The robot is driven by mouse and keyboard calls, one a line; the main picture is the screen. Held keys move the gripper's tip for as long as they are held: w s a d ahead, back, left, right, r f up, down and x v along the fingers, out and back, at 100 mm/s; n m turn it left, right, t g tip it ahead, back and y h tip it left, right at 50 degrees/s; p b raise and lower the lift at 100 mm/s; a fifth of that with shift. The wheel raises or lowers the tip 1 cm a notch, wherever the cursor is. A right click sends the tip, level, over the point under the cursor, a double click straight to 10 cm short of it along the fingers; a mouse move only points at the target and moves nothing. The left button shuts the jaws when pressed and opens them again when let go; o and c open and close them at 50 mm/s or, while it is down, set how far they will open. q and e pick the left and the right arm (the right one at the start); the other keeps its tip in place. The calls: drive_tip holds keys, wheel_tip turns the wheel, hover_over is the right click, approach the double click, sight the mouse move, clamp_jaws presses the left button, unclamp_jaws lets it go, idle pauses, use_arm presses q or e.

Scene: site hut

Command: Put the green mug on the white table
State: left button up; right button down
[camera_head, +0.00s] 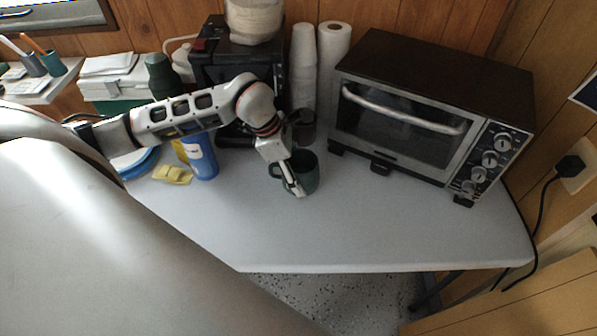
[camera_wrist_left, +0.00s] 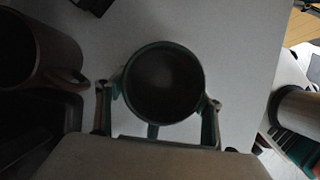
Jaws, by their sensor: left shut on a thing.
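The green mug (camera_head: 311,178) is dark green and upright at the middle of the pale table (camera_head: 370,225), in front of the coffee machine. My left gripper (camera_head: 297,186) reaches down from above and is shut on the mug. In the left wrist view the mug's round rim (camera_wrist_left: 197,62) lies between the two fingers of my left gripper (camera_wrist_left: 158,110), and its handle points to the bottom of the picture. I cannot tell whether the mug's base touches the table. My right gripper is not in view.
A brown mug (camera_head: 305,130) stands close behind, also in the left wrist view (camera_wrist_left: 60,52). A toaster oven (camera_head: 400,125) stands to the right, and a blue canister (camera_head: 203,160) and yellow item (camera_head: 172,174) to the left. The table's front is clear.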

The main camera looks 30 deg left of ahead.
use_arm(q)
drive_tip(key=o, duration=1.3)
drive_tip(key=shift+f, duration=0.1)
drive_tip(key=shift+o, duration=0.2)
drive_tip(key=v, duration=1.2)
drive_tip(key=shift+d+p, duration=0.1)
drive_tip(key=shift+p, duration=0.3)
drive_tip(key=shift+s, duration=0.1)
